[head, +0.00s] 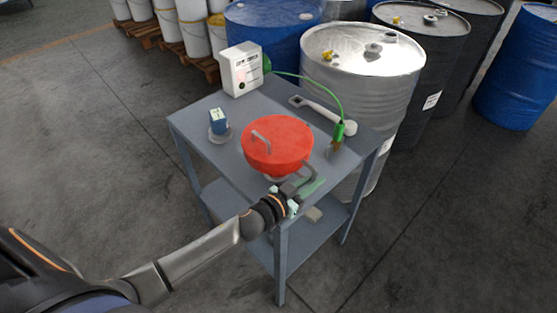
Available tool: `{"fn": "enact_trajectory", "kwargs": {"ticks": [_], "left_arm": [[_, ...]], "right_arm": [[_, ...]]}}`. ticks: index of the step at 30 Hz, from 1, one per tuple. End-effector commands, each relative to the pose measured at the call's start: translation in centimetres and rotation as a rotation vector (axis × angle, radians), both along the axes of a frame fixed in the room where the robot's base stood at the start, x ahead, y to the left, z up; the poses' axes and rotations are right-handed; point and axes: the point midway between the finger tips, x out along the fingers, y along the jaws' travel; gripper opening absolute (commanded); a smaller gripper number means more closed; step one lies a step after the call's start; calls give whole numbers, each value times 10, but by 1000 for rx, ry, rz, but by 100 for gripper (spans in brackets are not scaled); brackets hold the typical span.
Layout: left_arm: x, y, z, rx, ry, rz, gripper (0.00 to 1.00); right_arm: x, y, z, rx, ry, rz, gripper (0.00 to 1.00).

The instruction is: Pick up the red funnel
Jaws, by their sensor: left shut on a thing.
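The red funnel (278,140) is at the front part of a grey-blue metal table, its wide round top facing up. A pale curved handle or clip shows on its upper left side. My left gripper (299,184) is at the near lower edge of the funnel, at the table's front corner, and is shut on it. The exact contact is partly hidden by the gripper and the funnel's rim. I cannot tell whether the funnel is lifted clear of the table. My right gripper is not in view.
On the table (186,128) stand a white instrument box (241,70) with a green cable, a small blue container (218,122) on a round base, a long pale tool (322,113) and a green-handled probe (338,133). A silver drum (370,70) stands close behind. Floor at left is clear.

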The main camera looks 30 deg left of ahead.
Motion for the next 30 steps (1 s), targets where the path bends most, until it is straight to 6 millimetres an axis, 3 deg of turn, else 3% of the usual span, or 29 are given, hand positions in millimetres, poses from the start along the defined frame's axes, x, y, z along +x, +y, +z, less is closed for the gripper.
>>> {"fn": "enact_trajectory", "kwargs": {"ticks": [16,21,30], "left_arm": [[0,-1,10,-1,-3,-3,0],[0,-1,37,0,-6,-6,0],[-37,50,96,7,0,-4,0]], "right_arm": [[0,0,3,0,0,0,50],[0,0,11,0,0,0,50],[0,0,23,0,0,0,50]]}}
